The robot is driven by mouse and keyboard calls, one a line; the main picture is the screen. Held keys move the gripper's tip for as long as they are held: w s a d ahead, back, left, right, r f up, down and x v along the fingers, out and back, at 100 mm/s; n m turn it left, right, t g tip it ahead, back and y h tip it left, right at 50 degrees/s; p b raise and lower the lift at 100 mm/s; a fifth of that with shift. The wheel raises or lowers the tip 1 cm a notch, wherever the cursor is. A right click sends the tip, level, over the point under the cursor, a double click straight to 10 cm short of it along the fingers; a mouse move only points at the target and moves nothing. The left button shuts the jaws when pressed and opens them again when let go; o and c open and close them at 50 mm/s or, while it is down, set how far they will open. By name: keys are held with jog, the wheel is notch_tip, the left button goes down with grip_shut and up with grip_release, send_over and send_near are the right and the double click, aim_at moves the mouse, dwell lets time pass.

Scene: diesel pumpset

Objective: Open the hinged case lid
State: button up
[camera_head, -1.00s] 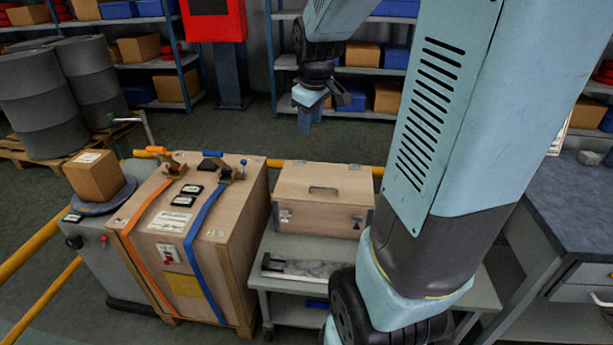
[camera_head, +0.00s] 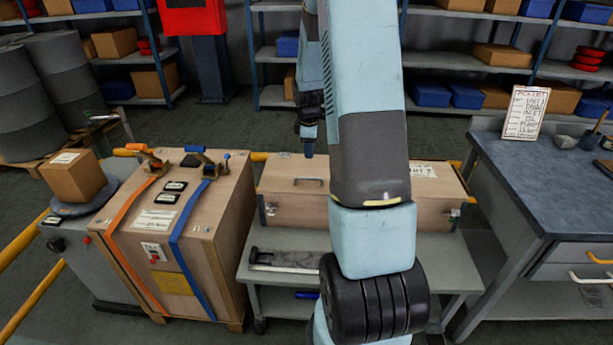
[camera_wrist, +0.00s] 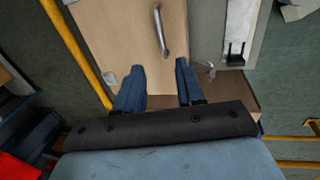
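The case (camera_head: 280,207) is a long plywood box on a grey cart, with its lid (camera_head: 280,175) closed. A metal handle (camera_head: 308,181) lies on the lid's left part. Metal latches show at the front, one at left (camera_head: 270,209) and one at right (camera_head: 455,212); my arm hides the middle. My gripper (camera_head: 307,148) hangs above the back left of the case. In the wrist view, my gripper (camera_wrist: 160,80) has its two blue fingers apart with nothing between them. The lid's handle (camera_wrist: 161,30) lies beyond them, and a latch (camera_wrist: 207,70) lies right of the right finger.
A strapped wooden crate (camera_head: 215,240) stands close at left of the cart (camera_head: 400,262). A flat metal piece (camera_head: 290,261) lies on the cart before the case. A workbench (camera_head: 540,190) stands at right. A yellow rail (camera_head: 258,156) runs behind the case.

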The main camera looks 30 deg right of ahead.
jog(key=f, duration=0.4)
jog(key=w+d+f, duration=0.1)
jog(key=f, duration=0.4)
jog(key=w+f, duration=0.1)
jog(key=f, duration=0.3)
jog(key=shift+w+d+f, duration=0.1)
jog(key=shift+d+f, duration=0.05)
jog(key=shift+d, duration=0.1)
grip_shut()
